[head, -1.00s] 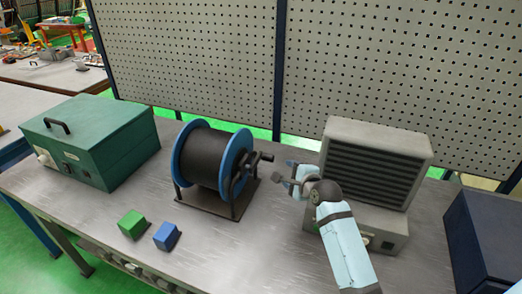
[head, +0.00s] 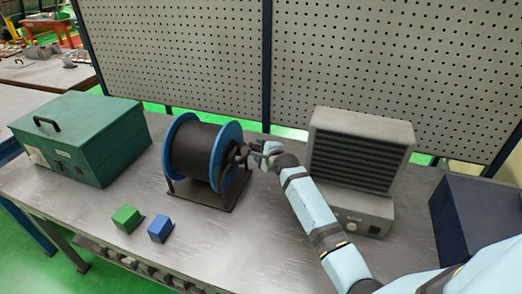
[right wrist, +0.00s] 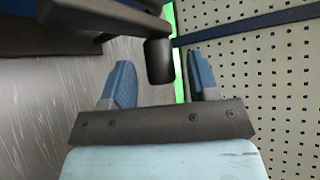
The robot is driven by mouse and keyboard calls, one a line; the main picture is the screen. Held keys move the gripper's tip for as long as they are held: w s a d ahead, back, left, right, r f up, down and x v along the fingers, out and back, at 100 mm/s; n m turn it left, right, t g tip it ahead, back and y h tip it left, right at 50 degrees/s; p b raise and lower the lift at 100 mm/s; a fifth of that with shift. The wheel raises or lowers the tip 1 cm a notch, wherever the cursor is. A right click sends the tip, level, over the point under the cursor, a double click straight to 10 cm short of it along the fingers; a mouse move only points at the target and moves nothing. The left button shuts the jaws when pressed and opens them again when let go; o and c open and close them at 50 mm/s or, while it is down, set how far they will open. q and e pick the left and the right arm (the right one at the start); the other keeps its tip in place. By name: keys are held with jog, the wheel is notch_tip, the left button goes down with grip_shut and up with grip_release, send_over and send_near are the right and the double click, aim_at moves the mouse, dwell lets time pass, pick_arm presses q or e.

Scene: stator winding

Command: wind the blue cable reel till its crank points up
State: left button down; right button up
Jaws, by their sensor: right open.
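The blue cable reel (head: 224,150), wound with black cable (head: 193,150), stands on a dark base on the workbench in the head view. Its black crank is on the right side, partly hidden by my right gripper (head: 262,154). The right wrist view shows the crank handle (right wrist: 158,62) in front of and between the two blue fingers of my right gripper (right wrist: 162,85). The fingers are apart, with clear space on both sides of the handle, so the gripper is open. My left gripper is not in view.
A green box (head: 82,138) stands left of the reel. A green block (head: 126,218) and a blue block (head: 160,229) lie in front. A grey vented unit (head: 360,150) and a dark blue box (head: 480,220) stand to the right. A perforated panel (head: 390,60) rises behind.

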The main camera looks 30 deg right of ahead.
grip_shut()
jog(key=shift+r, duration=0.1)
dwell(0.3)
jog(key=r+n+t+b, duration=0.2)
jog(key=n+t, duration=0.1)
jog(key=a+r+n+t+h+b, duration=0.1)
jog(key=t+b, duration=0.1)
jog(key=shift+s+r, duration=0.15)
jog(key=shift+s, duration=0.25)
jog(key=shift+n, duration=0.3)
dwell(0.3)
